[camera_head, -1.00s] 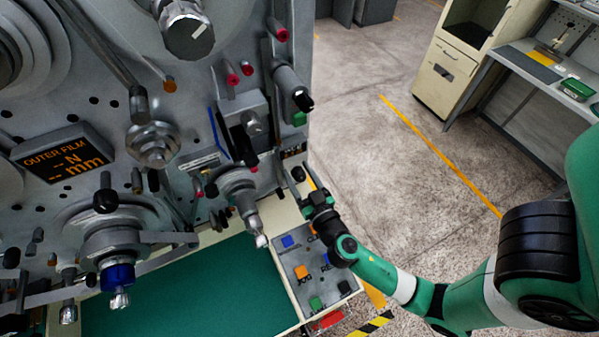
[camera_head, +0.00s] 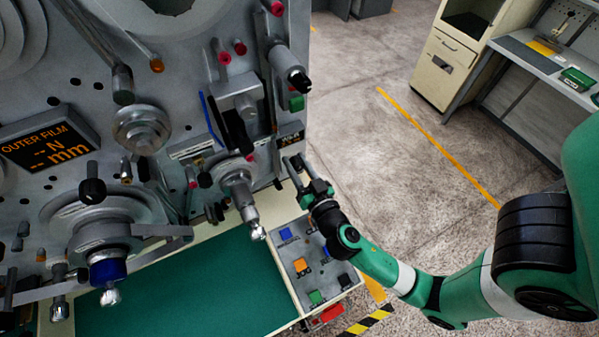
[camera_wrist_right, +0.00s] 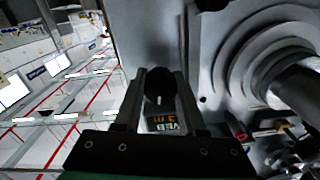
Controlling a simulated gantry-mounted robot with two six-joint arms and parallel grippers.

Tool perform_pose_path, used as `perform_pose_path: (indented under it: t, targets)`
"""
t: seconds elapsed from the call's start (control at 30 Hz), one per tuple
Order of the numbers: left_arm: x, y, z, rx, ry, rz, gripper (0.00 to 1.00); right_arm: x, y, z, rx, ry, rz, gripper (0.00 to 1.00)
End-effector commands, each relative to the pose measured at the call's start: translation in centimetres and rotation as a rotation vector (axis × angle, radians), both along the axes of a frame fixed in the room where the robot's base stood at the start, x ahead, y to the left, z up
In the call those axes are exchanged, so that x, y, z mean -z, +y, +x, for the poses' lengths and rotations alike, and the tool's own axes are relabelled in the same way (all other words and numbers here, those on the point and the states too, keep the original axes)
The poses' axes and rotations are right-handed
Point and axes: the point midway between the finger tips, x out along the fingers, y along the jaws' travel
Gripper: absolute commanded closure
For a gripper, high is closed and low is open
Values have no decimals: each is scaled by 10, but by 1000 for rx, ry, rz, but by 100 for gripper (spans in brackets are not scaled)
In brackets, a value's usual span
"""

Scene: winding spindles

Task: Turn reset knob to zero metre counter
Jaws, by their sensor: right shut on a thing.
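The black reset knob (camera_wrist_right: 160,86), with a short white mark toward the bottom of the picture, sits between my right gripper's fingers in the right wrist view. My right gripper (camera_wrist_right: 160,84) is shut on it. In the head view, my right gripper (camera_head: 294,162) is at the lower right edge of the machine's face, and the knob is hard to make out there. The metre counter (camera_head: 290,138) is a small dark display just above the gripper; it also shows in the right wrist view (camera_wrist_right: 162,123) with orange characters too small to read surely. My left gripper is out of view.
A metal spindle (camera_head: 243,205) juts out left of my right gripper. A button box (camera_head: 310,268) with coloured buttons stands below, beside the green mat (camera_head: 185,290). The grey floor (camera_head: 365,130) to the right is clear.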

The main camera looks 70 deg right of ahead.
Motion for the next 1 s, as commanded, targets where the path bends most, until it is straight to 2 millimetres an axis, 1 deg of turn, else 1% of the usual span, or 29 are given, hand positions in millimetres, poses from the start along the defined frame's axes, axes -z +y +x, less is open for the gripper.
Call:
perform_pose_path:
  t: [0.03,0.43,0.53,0.77,0.87,1.0]
  targets:
    - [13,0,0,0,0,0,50,6,0,0,0,-35,32,100]
    - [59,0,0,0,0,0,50,5,0,0,-1,-300,320,100]
    - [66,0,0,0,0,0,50,3,0,0,0,-351,377,100]
    - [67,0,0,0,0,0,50,1,0,0,0,-378,412,100]
    - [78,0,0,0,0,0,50,4,0,0,-1,-417,451,100]
    - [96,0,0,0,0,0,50,5,0,0,-2,-511,550,100]
